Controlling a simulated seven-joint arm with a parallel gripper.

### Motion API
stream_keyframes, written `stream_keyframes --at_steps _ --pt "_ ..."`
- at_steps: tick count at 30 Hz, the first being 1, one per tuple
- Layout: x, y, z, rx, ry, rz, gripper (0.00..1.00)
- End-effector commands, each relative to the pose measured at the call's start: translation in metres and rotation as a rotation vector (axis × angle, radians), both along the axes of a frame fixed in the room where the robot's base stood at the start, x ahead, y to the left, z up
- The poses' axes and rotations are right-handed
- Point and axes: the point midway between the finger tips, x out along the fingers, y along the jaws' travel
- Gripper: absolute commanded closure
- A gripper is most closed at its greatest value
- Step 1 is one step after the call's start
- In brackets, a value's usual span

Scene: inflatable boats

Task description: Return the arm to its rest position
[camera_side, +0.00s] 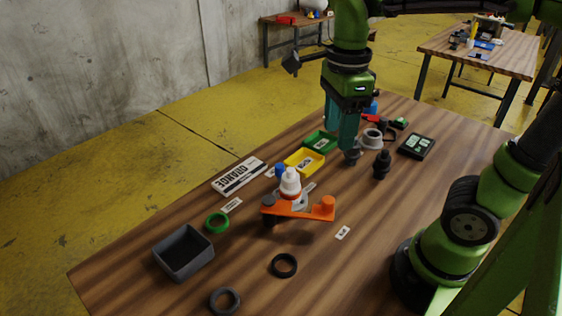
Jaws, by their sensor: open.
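My arm reaches in from the top of the side view, with my gripper (341,138) pointing down over the far part of the wooden table (130,262). Its two teal fingers are apart. A small grey part (352,156) shows at the tip of the right finger; I cannot tell whether they touch. I see nothing clearly held between the fingers. The gripper stands behind and to the right of the orange fixture (322,208), which carries a white bottle-shaped part (290,183).
Around the gripper are a green tray (320,141), a yellow tray (305,161), a grey ring-shaped part (372,138), a black knobbed part (382,164) and a black display box (416,146). A dark grey bin (183,252), green ring (216,222) and black rings (284,265) lie nearer the front.

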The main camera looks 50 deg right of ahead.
Motion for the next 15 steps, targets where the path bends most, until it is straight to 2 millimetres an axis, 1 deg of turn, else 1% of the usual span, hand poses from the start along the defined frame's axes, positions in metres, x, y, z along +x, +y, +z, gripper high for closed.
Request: stream_keyframes --at_steps 2,5,8,11,12,15 --pt "0.0 0.0 0.0 -0.001 -0.001 0.02 0.45" --pt "0.004 0.0 -0.001 -0.004 -0.021 0.135 0.45" --pt "0.009 0.002 -0.008 0.0 -0.057 0.368 0.45" --pt "0.01 0.004 -0.013 -0.004 -0.132 0.666 0.45" --pt "0.01 0.005 -0.015 -0.012 -0.168 0.787 0.45" --pt "0.009 0.006 -0.018 -0.054 -0.266 1.08 0.45"
